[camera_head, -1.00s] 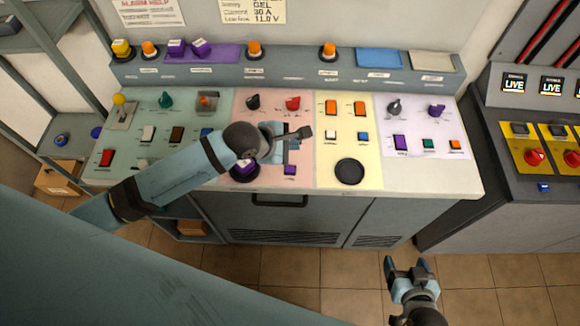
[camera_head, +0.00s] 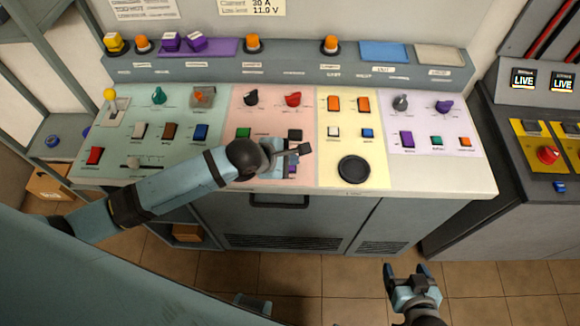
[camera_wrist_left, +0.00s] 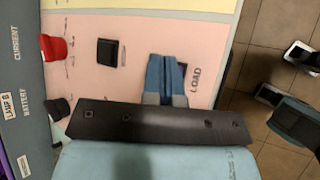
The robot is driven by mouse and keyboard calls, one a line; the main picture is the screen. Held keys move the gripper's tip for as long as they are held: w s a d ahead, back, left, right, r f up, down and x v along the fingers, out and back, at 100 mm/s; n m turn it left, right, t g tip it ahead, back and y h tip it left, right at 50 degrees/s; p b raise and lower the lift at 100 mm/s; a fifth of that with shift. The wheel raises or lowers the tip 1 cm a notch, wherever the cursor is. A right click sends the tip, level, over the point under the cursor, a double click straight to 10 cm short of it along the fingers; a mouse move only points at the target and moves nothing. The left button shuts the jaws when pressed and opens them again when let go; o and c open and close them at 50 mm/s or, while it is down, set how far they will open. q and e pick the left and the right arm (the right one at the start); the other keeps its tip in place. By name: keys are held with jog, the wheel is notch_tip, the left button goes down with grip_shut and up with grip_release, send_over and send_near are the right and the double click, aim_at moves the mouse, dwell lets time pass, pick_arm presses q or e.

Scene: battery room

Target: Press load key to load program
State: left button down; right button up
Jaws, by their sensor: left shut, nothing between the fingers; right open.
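The load key is a purple key (camera_head: 291,172) near the front edge of the pink panel section. In the left wrist view, the purple key (camera_wrist_left: 182,72) shows only as a sliver beside the printed word LOAD. My left gripper (camera_head: 280,166) is shut and empty over the key, pointing down at the panel. Its blue fingers (camera_wrist_left: 167,68) hide most of the key in the left wrist view. I cannot tell whether they touch it. My right gripper (camera_head: 407,272) is open and empty, in front of the console above the floor.
A black key (camera_head: 295,134), a red knob (camera_head: 293,99) and a black knob (camera_head: 251,97) are farther back on the pink section. A green key (camera_head: 243,133) lies left of it. A round black pad (camera_head: 354,169) is on the yellow section (camera_head: 378,180). Floor is clear around the right gripper.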

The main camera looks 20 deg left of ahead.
jog(key=shift+s+d+f, duration=0.1)
jog(key=shift+f, duration=0.25)
jog(key=shift+r, duration=0.25)
dwell(0.6)
jog(key=shift+f, duration=0.2)
dwell(0.4)
pick_arm(q)
jog(key=shift+f+p, duration=0.35)
jog(key=shift+f, duration=0.1)
pick_arm(e)
jog(key=shift+r, duration=0.5)
